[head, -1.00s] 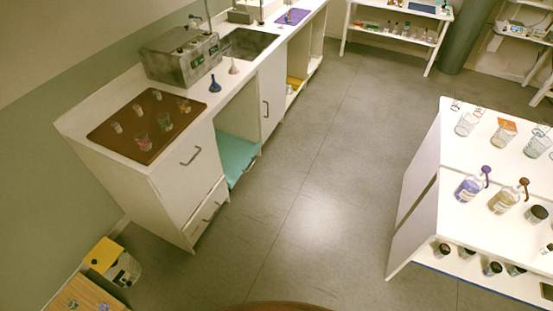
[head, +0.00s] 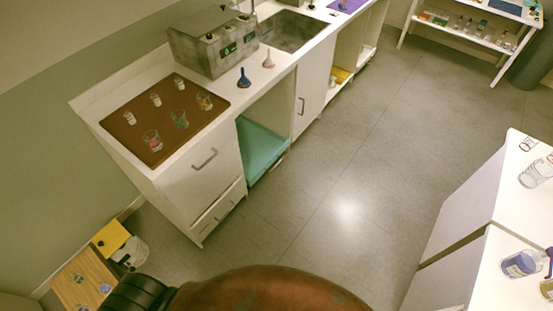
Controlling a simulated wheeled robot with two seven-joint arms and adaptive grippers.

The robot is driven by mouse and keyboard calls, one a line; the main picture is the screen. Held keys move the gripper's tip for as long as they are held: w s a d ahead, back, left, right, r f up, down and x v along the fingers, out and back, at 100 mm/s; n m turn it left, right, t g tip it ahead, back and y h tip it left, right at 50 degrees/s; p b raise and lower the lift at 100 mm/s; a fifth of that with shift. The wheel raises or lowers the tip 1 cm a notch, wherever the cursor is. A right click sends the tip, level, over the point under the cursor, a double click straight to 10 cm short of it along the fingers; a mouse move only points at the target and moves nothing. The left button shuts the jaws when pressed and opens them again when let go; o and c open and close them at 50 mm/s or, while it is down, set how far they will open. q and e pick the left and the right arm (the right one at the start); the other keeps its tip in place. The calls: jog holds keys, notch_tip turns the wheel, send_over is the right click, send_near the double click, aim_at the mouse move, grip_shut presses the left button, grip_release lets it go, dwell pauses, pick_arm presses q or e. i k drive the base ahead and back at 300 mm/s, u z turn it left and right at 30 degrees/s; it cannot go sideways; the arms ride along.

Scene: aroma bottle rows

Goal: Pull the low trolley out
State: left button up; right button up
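A low teal-topped unit (head: 262,150), which looks like the low trolley, sits in the open bay under the left counter, between the drawer cabinet and the white door. Its front end shows at the bay's mouth, close to the floor. The counter and cabinet side hide its back, and I cannot make out its wheels. Neither of my grippers is in view.
The white counter (head: 90,108) runs along the left wall, with a brown tray (head: 143,139) of glasses, a grey metal device (head: 215,45) and a sink. A wooden board (head: 78,276) lies lower left. A white bench (head: 497,262) stands right. The grey floor (head: 330,190) between is clear.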

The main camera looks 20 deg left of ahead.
aim_at(259, 147)
jog(key=u, duration=0.4)
jog(key=i, duration=0.65)
jog(key=u, duration=1)
jog(key=i, duration=0.4)
jog(key=u, duration=0.35)
